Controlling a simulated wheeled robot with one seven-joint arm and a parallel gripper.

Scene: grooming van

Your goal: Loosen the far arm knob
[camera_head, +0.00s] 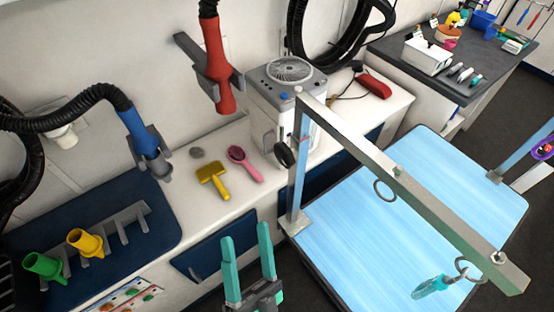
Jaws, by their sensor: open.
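A round black knob (283,153) sits on the side of the upright post (299,175) at the left corner of the blue grooming table (440,180). I cannot tell which one the far arm knob is. A grey bar (410,185) runs from the left post's top over the table. My gripper (246,232) is open and empty at the bottom centre, its teal fingers upright and apart, below the black knob in the picture and not touching it.
A white counter holds a yellow brush (213,178), a pink brush (243,162) and a white fan unit (287,95). A red dryer (218,70) and a blue dryer (146,140) hang at left.

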